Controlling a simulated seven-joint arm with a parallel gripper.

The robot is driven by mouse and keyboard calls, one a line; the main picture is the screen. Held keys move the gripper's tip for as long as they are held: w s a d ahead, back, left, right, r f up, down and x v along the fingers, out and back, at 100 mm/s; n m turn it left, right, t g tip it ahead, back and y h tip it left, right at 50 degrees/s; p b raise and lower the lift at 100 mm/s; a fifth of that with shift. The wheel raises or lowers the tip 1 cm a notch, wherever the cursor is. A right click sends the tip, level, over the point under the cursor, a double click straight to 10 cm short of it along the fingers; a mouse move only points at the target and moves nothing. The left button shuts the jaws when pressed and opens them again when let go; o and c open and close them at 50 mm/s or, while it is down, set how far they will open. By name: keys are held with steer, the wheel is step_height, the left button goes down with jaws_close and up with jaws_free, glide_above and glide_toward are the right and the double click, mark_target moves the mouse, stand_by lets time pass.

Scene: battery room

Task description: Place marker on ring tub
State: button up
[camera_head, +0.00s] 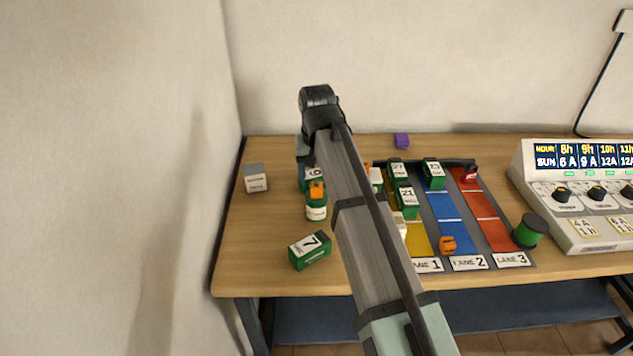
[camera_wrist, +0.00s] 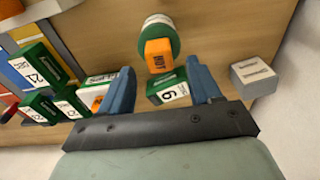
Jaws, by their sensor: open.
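A white and green tub (camera_head: 316,212) stands left of my arm in the head view; I take it for the ring tub, though its label is too small to read. It also shows in the wrist view (camera_wrist: 158,22). An orange marker (camera_head: 317,190) appears to rest on its green top. Its face reads HOT in the wrist view (camera_wrist: 159,52). My gripper (camera_wrist: 161,69) is open and empty, its blue fingers apart, over the area beside the tub. A green battery block (camera_wrist: 168,91) shows beyond the jaws, between the fingers. In the head view my arm hides most of the gripper.
A grey and white box (camera_head: 256,183) stands left. A green block marked 7 (camera_head: 310,252) lies nearer the front. Lanes with several green blocks, a small orange cube (camera_head: 447,244), a green spool (camera_head: 530,231) and a control console (camera_head: 575,190) are right.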

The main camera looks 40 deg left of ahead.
mark_target(317, 186)
step_height(317, 186, up, 9)
steer(key=shift+s+d+f, duration=0.2)
steer(key=shift+s+d, duration=0.05)
